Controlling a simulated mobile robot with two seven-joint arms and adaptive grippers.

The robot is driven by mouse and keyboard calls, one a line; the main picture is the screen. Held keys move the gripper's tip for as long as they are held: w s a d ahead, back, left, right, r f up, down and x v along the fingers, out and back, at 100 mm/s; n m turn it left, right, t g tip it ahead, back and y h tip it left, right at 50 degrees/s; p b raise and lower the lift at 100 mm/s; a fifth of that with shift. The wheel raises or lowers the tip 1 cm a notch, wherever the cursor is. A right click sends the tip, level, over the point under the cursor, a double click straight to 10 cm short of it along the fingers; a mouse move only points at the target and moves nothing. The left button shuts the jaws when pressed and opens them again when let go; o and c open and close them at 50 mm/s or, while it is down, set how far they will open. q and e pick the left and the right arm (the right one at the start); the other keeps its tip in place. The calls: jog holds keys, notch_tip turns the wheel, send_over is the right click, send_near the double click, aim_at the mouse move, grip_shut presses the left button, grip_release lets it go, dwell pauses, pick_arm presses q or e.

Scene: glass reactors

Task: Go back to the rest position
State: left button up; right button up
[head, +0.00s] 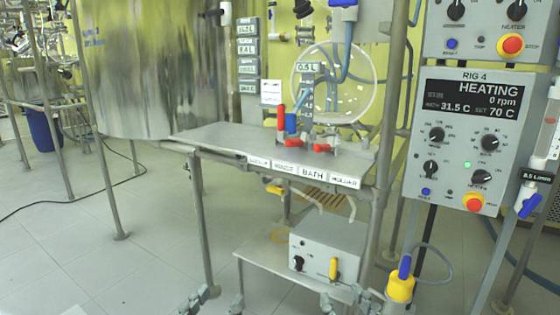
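My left gripper (214,301) shows at the bottom edge, left of centre. Its two fingertips stand wide apart with floor visible between them, so it is open and empty. My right gripper (342,299) shows at the bottom edge, right of centre. Its two fingertips are apart with nothing seen between them, in front of the lower shelf. Only the fingertips of both grippers show; the rest of both arms is out of view.
A steel bench (220,134) with labelled front edge carries red and blue valve handles. A grey box (328,245) stands on the lower shelf (258,262). The RIG 4 control panel (475,140) is at right, reading HEATING. Tiled floor (90,240) is open at left.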

pick_arm(q)
jog(key=a+f+g+y+p, duration=0.2)
jog(key=a+f+g+p, duration=0.1)
jog(key=f, duration=0.4)
jog(key=a+f+g+y+p, duration=0.1)
jog(key=a+f+g+p, duration=0.15)
jog(key=f, duration=0.45)
pick_arm(e)
jog(key=s+d+f+m+g+h, duration=0.1)
jog(key=d+f+g+h, duration=0.35)
jog(key=f, duration=0.95)
pick_arm(q)
jog(key=s+a+f+n+g+y+p, duration=0.2)
jog(key=s+a+f+g+y+p, duration=0.1)
jog(key=s+a+f+g, duration=0.5)
jog(key=s+a+f+p, duration=0.1)
jog(key=s+a+f, duration=0.2)
jog(key=s+f, duration=0.1)
jog(key=shift+s+a+f+g+y, duration=0.15)
jog(key=shift+a+f+g+y, duration=0.2)
jog(key=shift+f, duration=0.5)
pick_arm(e)
jog(key=s+d+f+m+g+h, duration=0.1)
jog(key=s+d+f+g+h, duration=0.1)
jog(key=s+d+f+g, duration=0.8)
notch_tip(320, 180, down, 3)
jog(key=shift+s+d+f, duration=0.15)
jog(key=shift+s+d, duration=0.8)
jog(key=shift+d, duration=0.25)
